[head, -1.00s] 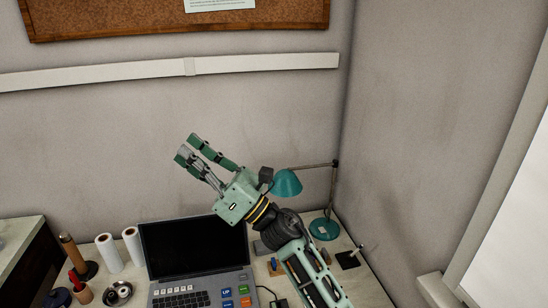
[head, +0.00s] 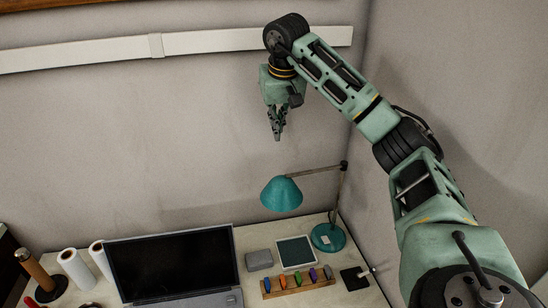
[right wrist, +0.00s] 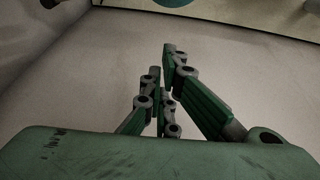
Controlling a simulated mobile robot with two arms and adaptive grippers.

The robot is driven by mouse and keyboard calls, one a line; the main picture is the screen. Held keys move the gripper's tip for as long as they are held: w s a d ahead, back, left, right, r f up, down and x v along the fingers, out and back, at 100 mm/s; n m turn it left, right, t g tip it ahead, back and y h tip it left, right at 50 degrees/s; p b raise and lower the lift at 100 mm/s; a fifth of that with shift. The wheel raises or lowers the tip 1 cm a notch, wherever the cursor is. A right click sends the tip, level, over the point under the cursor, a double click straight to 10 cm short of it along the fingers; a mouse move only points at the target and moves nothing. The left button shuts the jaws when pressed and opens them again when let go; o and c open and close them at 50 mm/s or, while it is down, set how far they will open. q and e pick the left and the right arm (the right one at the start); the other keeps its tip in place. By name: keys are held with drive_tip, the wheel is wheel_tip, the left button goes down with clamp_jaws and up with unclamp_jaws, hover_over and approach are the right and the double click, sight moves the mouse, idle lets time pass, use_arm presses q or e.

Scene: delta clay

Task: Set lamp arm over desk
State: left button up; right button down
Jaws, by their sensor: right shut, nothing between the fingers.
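The desk lamp stands at the right back of the desk (head: 222,303), near the wall corner. Its teal shade (head: 281,194) hangs at the left end of a thin grey lamp arm (head: 314,171), which runs left from the top of the upright post over the desk. Its round teal base (head: 328,237) rests on the desk. My right gripper (head: 277,136) points down in the air above and slightly left of the shade, apart from it, shut and empty. Its fingers also show in the right wrist view (right wrist: 165,95). My left gripper is not in view.
A laptop (head: 172,265) stands open left of the lamp. A grey block (head: 259,260), a framed pad (head: 296,252), a wooden rack with coloured pieces (head: 298,285) and a black square stand (head: 354,279) lie nearby. White rolls (head: 77,270) stand at left.

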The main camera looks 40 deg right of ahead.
wheel_tip(320, 180, down, 11)
drive_tip(key=p, duration=0.3)
drive_tip(key=shift+s+a+f, duration=0.2)
drive_tip(key=shift+a, duration=0.1)
drive_tip(key=shift+s+a, duration=0.1)
idle(0.3)
